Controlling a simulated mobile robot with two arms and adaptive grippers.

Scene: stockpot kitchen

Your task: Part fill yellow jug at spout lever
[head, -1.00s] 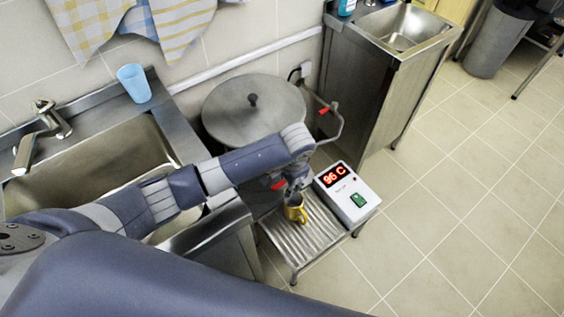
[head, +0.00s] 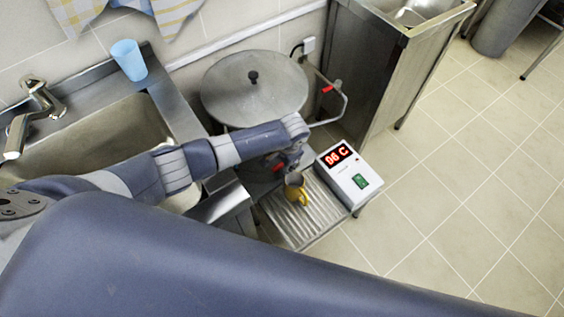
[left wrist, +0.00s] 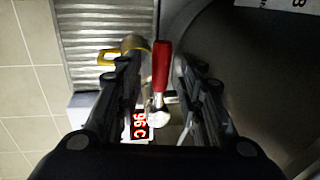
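The yellow jug (head: 302,198) stands on the ribbed metal drip tray (head: 285,218), below the boiler's front. Its yellow handle (left wrist: 108,57) shows at the upper left in the left wrist view, partly behind a finger. The red spout lever (left wrist: 160,65) lies between the two fingers of my left gripper (left wrist: 156,68), which are apart with gaps on both sides. In the head view the lever's red (head: 279,167) shows just below my left wrist. My arm hides most of the spout, and the jug's inside is too small to read. My right gripper is out of view.
The lidded steel boiler (head: 254,88) stands behind my left arm. A white box (head: 349,178) reads 96 C and has a green switch. A red-handled bent pipe (head: 328,89) is behind it. A sink (head: 110,140) with a blue cup (head: 129,60) is at left. Open floor lies right.

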